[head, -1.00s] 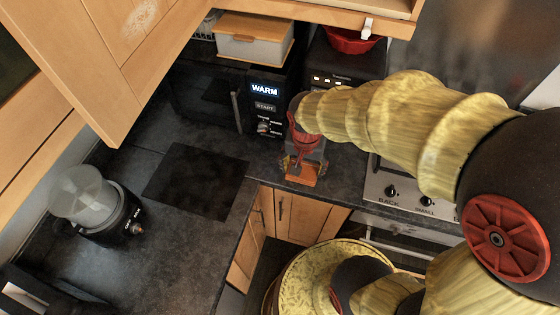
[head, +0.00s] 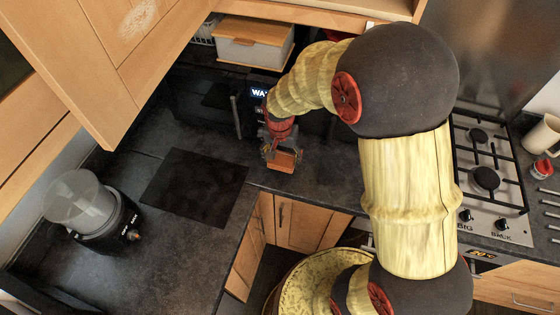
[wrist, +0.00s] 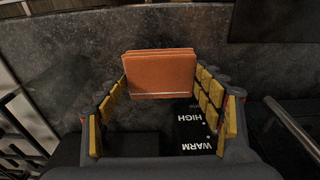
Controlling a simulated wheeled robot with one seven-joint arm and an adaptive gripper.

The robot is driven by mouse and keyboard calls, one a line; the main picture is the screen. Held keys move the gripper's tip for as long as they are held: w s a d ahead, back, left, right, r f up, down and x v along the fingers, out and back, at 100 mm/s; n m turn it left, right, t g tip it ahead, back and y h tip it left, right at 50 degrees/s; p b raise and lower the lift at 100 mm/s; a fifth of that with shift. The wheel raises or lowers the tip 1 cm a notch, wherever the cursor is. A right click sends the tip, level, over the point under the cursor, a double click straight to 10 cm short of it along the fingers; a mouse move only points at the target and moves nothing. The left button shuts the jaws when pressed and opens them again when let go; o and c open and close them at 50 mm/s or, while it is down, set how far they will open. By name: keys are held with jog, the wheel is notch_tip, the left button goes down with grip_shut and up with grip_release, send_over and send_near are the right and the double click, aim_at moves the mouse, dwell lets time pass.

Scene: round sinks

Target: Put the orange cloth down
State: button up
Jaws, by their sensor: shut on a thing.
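The orange cloth (head: 283,161) is a small folded block held at the tip of my gripper (head: 281,148), over the dark counter (head: 185,130) near its front edge in the head view. In the wrist view the cloth (wrist: 160,74) sits between the two yellow-padded fingers of my gripper (wrist: 160,88), which are shut on it. The grey counter top lies behind it. I cannot tell whether the cloth touches the counter.
A dark flat panel (head: 194,187) lies on the counter to the left. A blender-like appliance (head: 95,208) stands further left. A gas hob (head: 485,170) is at the right.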

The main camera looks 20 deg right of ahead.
aim_at(280, 157)
jog(key=shift+w+f, duration=0.25)
jog(key=shift+f, duration=0.15)
jog(key=f, duration=0.2)
jog(key=w+f, duration=0.1)
jog(key=shift+a+f, duration=0.15)
jog(key=shift+f, duration=0.2)
jog(key=o, duration=1.5)
jog(key=shift+b, duration=0.3)
